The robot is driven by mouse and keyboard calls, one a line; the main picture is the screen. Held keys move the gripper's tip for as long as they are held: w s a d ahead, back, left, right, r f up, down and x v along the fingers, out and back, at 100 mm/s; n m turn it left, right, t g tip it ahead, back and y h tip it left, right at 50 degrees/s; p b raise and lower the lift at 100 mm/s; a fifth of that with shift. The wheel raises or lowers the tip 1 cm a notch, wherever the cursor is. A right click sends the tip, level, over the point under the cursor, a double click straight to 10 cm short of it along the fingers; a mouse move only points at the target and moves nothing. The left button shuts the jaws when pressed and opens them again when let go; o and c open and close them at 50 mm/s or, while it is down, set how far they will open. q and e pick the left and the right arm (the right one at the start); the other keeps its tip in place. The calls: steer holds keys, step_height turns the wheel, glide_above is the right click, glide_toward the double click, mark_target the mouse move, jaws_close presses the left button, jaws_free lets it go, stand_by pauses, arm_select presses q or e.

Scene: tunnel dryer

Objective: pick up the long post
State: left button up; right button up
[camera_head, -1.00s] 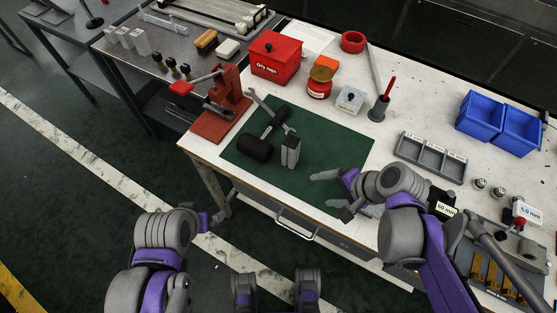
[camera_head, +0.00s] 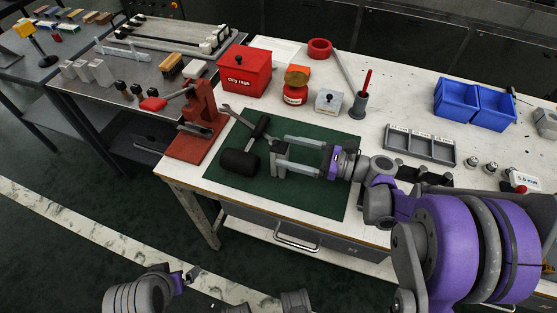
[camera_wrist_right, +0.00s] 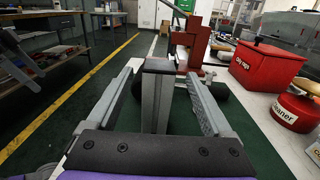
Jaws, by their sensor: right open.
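An upright grey post with a dark top (camera_head: 279,148) stands on the green mat (camera_head: 320,199), just right of a black-headed mallet (camera_head: 240,163). My right gripper (camera_head: 282,152) is open, its fingers reaching in from the right at the post. In the right wrist view the post (camera_wrist_right: 157,100) stands between the two spread fingers (camera_wrist_right: 160,76), with a visible gap on each side. The lower finger hides part of the post in the head view. My left gripper (camera_head: 191,273) is low in front of the bench, small and partly hidden; its jaw opening is unclear.
A wrench (camera_head: 238,116) lies behind the mallet. A red press (camera_head: 203,115) stands at the mat's left, a red box (camera_head: 244,72) behind. A red jar (camera_head: 295,88), a grey box (camera_head: 329,102) and a grey divided tray (camera_head: 419,147) stand behind and right.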

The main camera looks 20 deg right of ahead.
steer(key=x, duration=0.4)
steer(key=f+x, duration=0.1)
steer(key=x, duration=0.1)
steer(key=shift+s+a+b, duration=0.1)
steer(key=shift+b, duration=0.2)
jaws_close()
